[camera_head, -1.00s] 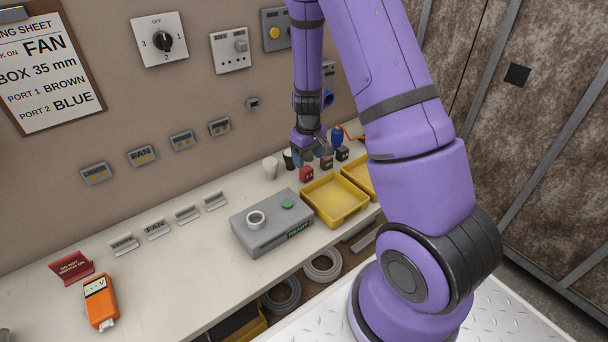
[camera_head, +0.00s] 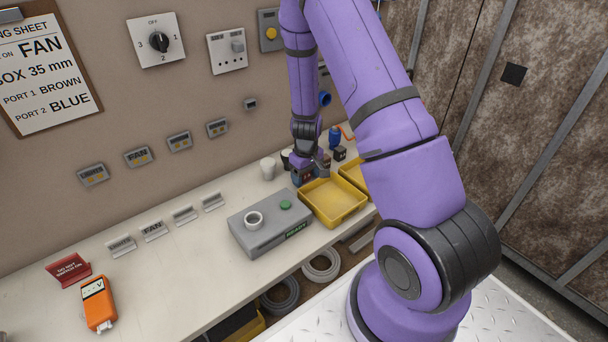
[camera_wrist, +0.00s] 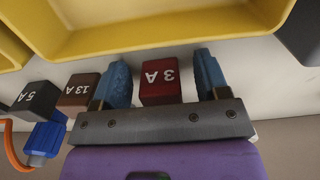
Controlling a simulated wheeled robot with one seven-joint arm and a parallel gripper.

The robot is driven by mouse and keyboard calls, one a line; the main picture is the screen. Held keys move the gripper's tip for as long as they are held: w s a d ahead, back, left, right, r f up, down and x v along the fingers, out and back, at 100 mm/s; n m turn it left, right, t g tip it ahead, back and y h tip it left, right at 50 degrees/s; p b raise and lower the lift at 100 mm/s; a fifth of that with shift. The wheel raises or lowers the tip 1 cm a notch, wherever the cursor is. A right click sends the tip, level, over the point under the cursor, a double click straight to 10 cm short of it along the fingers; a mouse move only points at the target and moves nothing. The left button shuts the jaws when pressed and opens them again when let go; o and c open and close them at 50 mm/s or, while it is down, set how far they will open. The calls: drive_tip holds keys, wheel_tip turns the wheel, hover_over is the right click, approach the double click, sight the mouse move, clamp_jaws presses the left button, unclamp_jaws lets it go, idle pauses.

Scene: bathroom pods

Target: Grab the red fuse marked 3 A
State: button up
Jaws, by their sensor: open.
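The red fuse marked 3 A (camera_wrist: 160,83) stands on the bench, its lettering upside down in the wrist view. My gripper (camera_wrist: 161,80) is open, with one blue-padded finger on each side of the fuse.
A brown 13 A fuse (camera_wrist: 80,90) stands just outside my left finger in the wrist view, with a black 5 A fuse (camera_wrist: 36,97) beyond it. The yellow tray (camera_head: 333,200) is close by. A grey test box (camera_head: 270,223) stands left of it.

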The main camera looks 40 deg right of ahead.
drive_tip(key=c, duration=1)
